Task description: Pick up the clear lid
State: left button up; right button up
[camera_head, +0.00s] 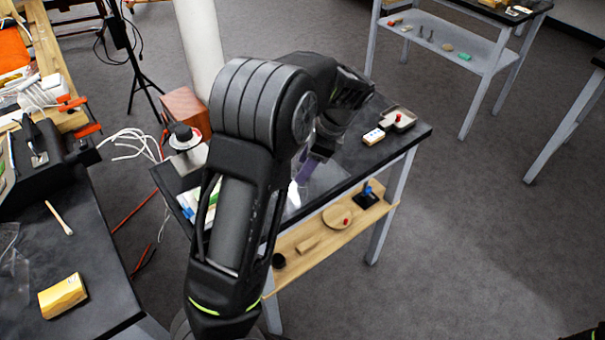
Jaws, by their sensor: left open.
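A clear, see-through sheet-like piece, which looks like the clear lid (322,184), lies on the black top of the small table (358,172). Its outline is faint and my left arm hides part of it. My left gripper (306,172) points down over the table at the near edge of this clear piece. It is open, and nothing shows held in it. Whether its fingers touch the piece cannot be told.
A small tray (398,119) and a small pale block (373,136) sit at the table's right end. A lamp-like device (185,137) stands at its left end. The wooden shelf below (305,228) holds small items. A gold block (62,296) lies on the left bench.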

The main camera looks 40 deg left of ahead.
pick_arm(q)
jog(key=shift+c, duration=0.5)
grip_shut()
dwell(0.3)
